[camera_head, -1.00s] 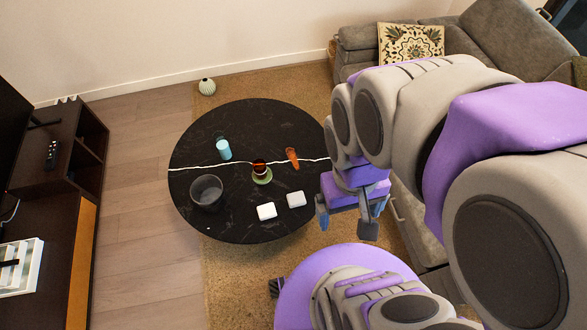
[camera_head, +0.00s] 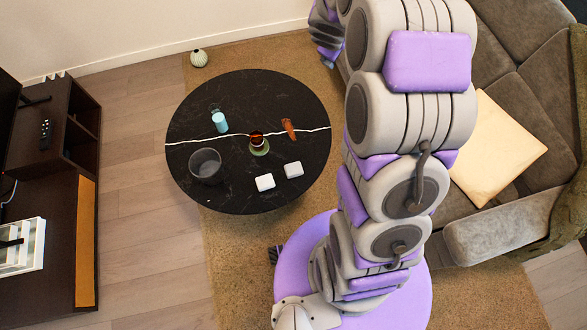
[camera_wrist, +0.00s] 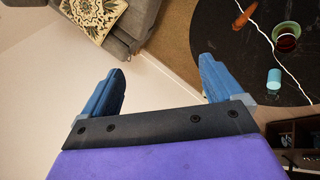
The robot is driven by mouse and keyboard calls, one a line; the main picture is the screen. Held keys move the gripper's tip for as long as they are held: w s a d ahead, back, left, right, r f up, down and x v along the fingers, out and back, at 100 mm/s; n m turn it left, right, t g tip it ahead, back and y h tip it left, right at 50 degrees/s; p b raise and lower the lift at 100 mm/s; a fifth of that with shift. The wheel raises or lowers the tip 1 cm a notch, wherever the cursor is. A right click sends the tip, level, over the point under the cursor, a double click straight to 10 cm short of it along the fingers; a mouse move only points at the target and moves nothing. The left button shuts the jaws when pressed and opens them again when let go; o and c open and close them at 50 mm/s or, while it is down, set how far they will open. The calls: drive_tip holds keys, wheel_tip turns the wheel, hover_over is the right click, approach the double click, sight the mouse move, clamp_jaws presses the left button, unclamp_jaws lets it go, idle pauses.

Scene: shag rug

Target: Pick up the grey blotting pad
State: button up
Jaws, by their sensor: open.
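Two small pale, whitish-grey slabs lie side by side near the front edge of the round black table (camera_head: 235,195) in the head view. One is the left slab (camera_head: 265,182), the other the right slab (camera_head: 293,170). I cannot tell whether either is the grey blotting pad; no plainly grey pad stands out. My gripper (camera_wrist: 161,65) is open and empty, its blue fingers wide apart in the wrist view. It is raised well away from the slabs, and neither slab shows in the wrist view.
The table also holds a dark bowl (camera_head: 205,166), a blue cup (camera_head: 220,122), a red-brown glass (camera_head: 256,137) on a green saucer (camera_head: 260,149), and an orange item (camera_head: 289,129). A sofa (camera_head: 502,232) is at right, a dark cabinet (camera_head: 45,180) at left. Floor between cabinet and table is clear.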

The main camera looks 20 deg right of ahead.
drive_tip(key=w+a+f+n+y, duration=0.2)
drive_tip(key=w+f+n, duration=0.1)
drive_tip(key=w+f, duration=0.4)
drive_tip(key=n+g+y+p, duration=0.2)
drive_tip(key=n+g+y, duration=0.4)
drive_tip(key=n+y, duration=0.15)
approach(295, 168)
drive_tip(key=shift+n+h, duration=0.25)
drive_tip(key=b+x, duration=0.1)
drive_tip(key=x, duration=0.1)
drive_tip(key=b+x, duration=0.2)
drive_tip(key=shift+a+r, duration=0.2)
drive_tip(key=shift+a, duration=0.15)
drive_tip(key=shift+d+b+x, duration=0.2)
drive_tip(key=shift+b+x, duration=1.25)
drive_tip(key=shift+x, duration=1.55)
drive_tip(key=shift+c, duration=0.3)
drive_tip(key=c, duration=1)
